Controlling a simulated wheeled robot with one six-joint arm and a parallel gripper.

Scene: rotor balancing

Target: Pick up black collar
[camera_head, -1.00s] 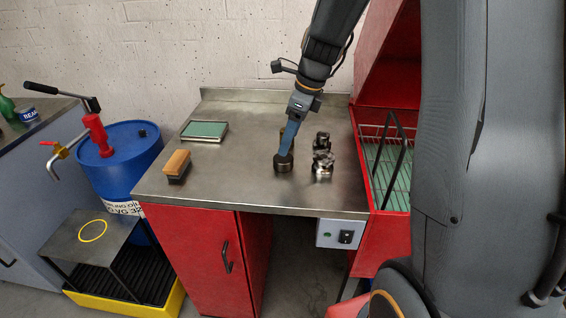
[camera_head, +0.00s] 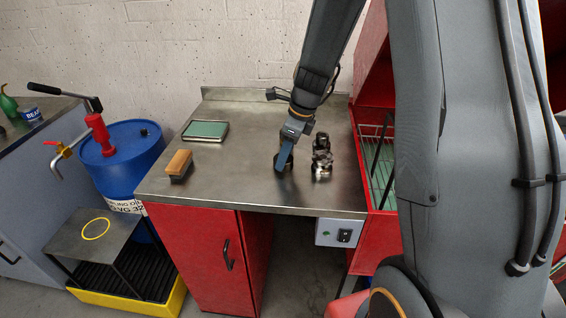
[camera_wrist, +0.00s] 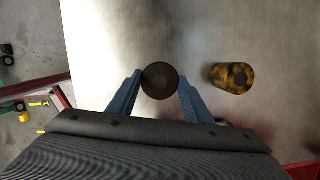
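The black collar (camera_head: 289,163) stands on the steel bench top, partly hidden behind my gripper in the head view. In the wrist view the collar (camera_wrist: 160,82) is a dark round disc seen from above. My gripper (camera_head: 283,166) reaches down to it with blue fingers. In the wrist view the two fingers of my gripper (camera_wrist: 159,76) are spread, one on each side of the collar, with their tips close to its edges. Any firm contact cannot be made out.
Shiny metal parts (camera_head: 322,168) stand close to the right of the collar; one mottled part (camera_wrist: 232,77) shows in the wrist view. A brush (camera_head: 179,166) and a green-topped tray (camera_head: 205,130) lie to the left. A red cabinet with a basket (camera_head: 381,170) borders the right.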

